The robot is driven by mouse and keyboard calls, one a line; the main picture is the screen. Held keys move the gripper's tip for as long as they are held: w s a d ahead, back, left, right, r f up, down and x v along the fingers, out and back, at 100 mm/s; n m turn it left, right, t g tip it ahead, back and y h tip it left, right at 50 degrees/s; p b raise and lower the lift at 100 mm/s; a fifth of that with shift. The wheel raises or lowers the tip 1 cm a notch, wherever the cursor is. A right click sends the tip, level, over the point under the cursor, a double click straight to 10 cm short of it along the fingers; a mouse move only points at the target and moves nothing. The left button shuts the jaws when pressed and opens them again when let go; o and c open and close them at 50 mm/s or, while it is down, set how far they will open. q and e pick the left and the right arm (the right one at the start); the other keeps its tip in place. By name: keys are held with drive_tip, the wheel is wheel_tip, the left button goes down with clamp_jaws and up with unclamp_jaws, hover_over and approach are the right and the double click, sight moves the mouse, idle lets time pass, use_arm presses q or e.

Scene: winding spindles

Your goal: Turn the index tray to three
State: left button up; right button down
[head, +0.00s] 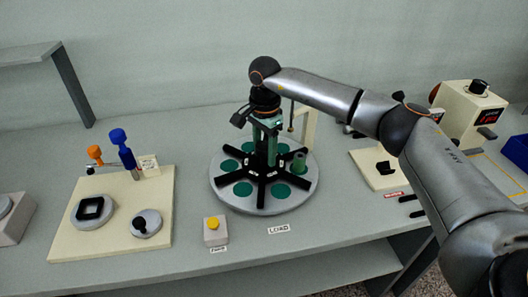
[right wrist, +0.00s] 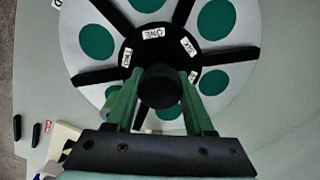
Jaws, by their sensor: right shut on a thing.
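The index tray (head: 225,196) is a round grey disc with green pockets and black spokes, in the middle of the table in the head view. It also shows in the right wrist view (right wrist: 243,28), with small word labels around its black hub; one reads ONE (right wrist: 153,33). My right gripper (head: 266,152) points down over the tray's centre. In the right wrist view its green fingers (right wrist: 160,100) stand either side of the black centre knob (right wrist: 160,85) and are shut on it. A green cylinder (head: 299,162) stands at the tray's right. My left gripper is out of view.
A LOAD label (head: 278,229) lies before the tray, beside a box with a yellow button (head: 213,224). A cream board (head: 110,240) with blue and orange handles is at left. A cream device (head: 467,112) with a red display stands at right, behind my arm.

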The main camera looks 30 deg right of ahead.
drive_tip(key=shift+r+m+p, duration=0.1)
drive_tip(key=shift+m+p, duration=0.35)
drive_tip(key=shift+m, duration=1.25)
drive_tip(key=shift+m+p, duration=0.4)
drive_tip(key=shift+m, duration=1.5)
drive_tip(key=shift+s+m+p, duration=0.1)
drive_tip(key=shift+m+p, duration=0.35)
drive_tip(key=shift+m, duration=1.45)
drive_tip(key=shift+m+p, duration=0.3)
drive_tip(key=shift+m, duration=1.7)
drive_tip(key=shift+c, duration=1.4)
unclamp_jaws()
wheel_tip(320, 180, up, 12)
drive_tip(key=shift+r+b, duration=0.25)
drive_tip(key=shift+b, duration=0.15)
